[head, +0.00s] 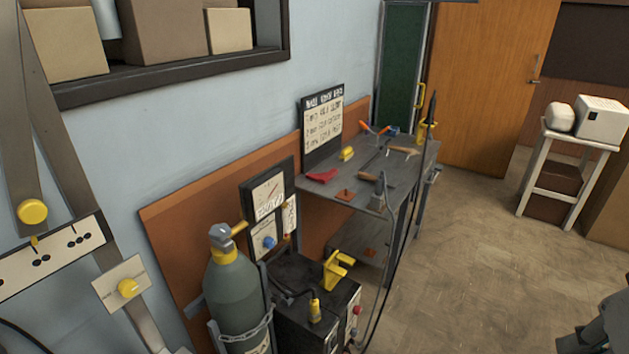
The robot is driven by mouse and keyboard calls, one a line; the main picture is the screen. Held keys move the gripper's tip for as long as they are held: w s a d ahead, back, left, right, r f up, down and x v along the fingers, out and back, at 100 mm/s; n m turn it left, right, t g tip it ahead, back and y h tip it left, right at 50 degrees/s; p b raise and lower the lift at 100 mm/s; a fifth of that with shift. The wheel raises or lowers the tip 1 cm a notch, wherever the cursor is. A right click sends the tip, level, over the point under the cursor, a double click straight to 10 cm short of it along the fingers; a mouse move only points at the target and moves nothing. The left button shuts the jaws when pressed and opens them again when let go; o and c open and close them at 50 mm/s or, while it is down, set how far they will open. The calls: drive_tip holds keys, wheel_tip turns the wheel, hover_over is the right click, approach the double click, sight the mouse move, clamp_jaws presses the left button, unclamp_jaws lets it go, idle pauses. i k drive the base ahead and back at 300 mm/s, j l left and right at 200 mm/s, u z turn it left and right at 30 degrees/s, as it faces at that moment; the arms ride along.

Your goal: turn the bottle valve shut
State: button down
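A grey-green gas bottle (236,292) stands upright at lower centre-left, held in a metal rack. The bottle valve (220,236) is on its top, with a grey upper part and a brass-coloured fitting pointing right. I cannot tell from here how far the valve is turned. A dark grey mechanism at the bottom right corner looks like the end of my arm with my gripper (590,338), cut off by the frame edge. It is well to the right of the bottle and touches nothing that I can see. Its fingers are not clear.
A dark welding machine (300,300) with a yellow handle stands right of the bottle. Behind it is a grey workbench (400,165) with tools and hanging cables. Metal posts and a panel (50,258) with yellow knobs stand at left.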

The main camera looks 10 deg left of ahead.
sight(219, 232)
drive_tip(key=u, duration=1.25)
drive_tip(key=i+l+u, duration=0.25)
drive_tip(key=l, duration=0.35)
drive_tip(key=i+l+u, duration=0.1)
drive_tip(key=i+l, duration=0.15)
drive_tip(key=i+l+u, duration=0.15)
drive_tip(key=l, duration=0.25)
